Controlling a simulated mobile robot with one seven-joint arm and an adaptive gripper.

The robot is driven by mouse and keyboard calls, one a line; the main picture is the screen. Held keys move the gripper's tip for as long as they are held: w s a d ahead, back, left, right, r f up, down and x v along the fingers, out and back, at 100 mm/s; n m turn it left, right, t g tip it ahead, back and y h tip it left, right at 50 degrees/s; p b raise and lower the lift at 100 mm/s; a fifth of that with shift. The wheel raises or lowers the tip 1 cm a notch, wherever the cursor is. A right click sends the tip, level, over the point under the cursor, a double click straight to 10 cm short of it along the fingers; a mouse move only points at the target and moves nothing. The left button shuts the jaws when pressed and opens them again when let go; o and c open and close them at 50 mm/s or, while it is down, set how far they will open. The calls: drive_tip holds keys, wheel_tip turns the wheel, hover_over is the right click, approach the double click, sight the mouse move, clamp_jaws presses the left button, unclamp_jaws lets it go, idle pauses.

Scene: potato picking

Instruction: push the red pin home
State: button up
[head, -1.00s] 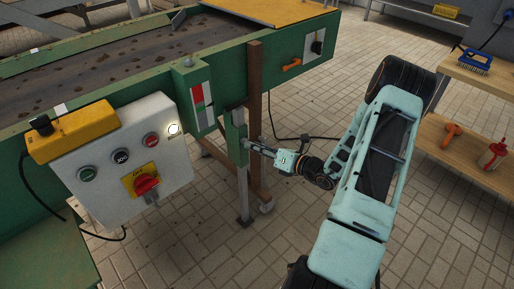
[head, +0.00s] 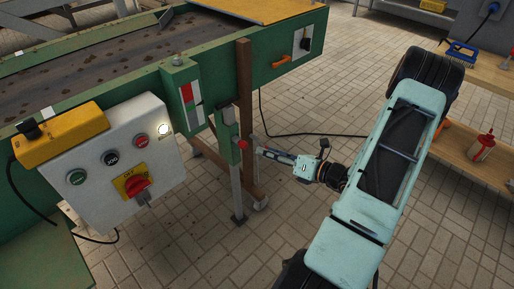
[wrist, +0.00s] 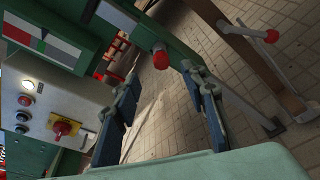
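The red pin (head: 243,144) has a round red head and sits at the side of a green upright bracket (head: 228,126) under the conveyor frame. In the wrist view the red pin (wrist: 160,58) shows beyond and between my fingertips, apparently touching neither. My gripper (head: 260,152) is just right of the pin in the head view, with a small gap. In the wrist view my gripper (wrist: 163,70) is open and empty, its two dark blue fingers well apart. How deep the pin sits in the bracket cannot be told.
A brown post (head: 244,100) stands close behind the bracket. A white control box (head: 115,160) with buttons and a red switch is at left. A second red knob on a pale rod (wrist: 271,36) shows in the wrist view. A wooden shelf (head: 470,150) is at right.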

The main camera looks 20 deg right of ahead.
drive_tip(key=shift+v, duration=1.25)
